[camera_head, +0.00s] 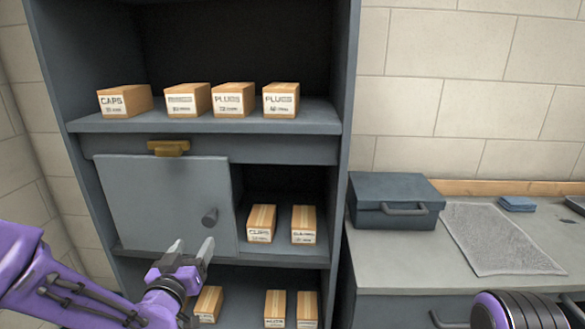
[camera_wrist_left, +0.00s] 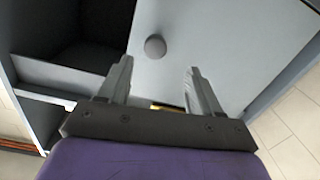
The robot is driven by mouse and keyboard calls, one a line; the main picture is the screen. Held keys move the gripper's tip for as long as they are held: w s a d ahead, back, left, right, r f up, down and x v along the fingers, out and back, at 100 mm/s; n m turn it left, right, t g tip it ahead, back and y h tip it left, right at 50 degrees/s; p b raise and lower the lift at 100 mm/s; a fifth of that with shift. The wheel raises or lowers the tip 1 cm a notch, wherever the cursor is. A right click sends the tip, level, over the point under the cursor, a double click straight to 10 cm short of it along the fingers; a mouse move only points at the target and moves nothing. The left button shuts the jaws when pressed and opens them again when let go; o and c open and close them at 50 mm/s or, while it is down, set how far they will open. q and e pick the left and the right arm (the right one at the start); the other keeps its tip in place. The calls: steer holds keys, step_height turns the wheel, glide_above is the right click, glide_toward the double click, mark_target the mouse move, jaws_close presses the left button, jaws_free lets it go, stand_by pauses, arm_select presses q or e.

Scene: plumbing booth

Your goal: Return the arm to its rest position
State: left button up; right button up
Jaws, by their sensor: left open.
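My left arm (camera_head: 60,285) is purple and reaches in from the lower left in the head view. Its left gripper (camera_head: 192,250) is open and empty, just in front of the grey cabinet door and below its round dark knob (camera_head: 210,216). The left wrist view shows the two fingers of the left gripper (camera_wrist_left: 158,85) spread apart, with the knob (camera_wrist_left: 155,46) beyond the gap and nothing between them. The grey door (camera_head: 160,200) covers the left part of the middle compartment. A purple and black part of my other arm (camera_head: 510,312) shows at the lower right; its gripper is out of frame.
Several cardboard boxes (camera_head: 232,100) stand on the upper shelf. More boxes (camera_head: 261,223) stand in the open middle compartment and on the lower shelf (camera_head: 275,308). A dark toolbox (camera_head: 395,200) and grey towel (camera_head: 497,238) lie on the right counter.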

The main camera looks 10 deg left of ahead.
arm_select(q)
steer(key=s+a+f+n+g+y, duration=0.1)
steer(key=s+f+n+g, duration=0.3)
steer(key=f, duration=0.8)
steer(key=s+a+f+n+g+y, duration=0.1)
steer(key=s+f+g, duration=0.3)
steer(key=s+f, duration=0.5)
steer(key=s+a+f+g, duration=0.1)
steer(key=s+f+g, duration=0.5)
steer(key=s+f, duration=1)
steer(key=s, duration=0.3)
steer(key=shift+f+m, duration=0.3)
steer(key=shift+f, duration=0.1)
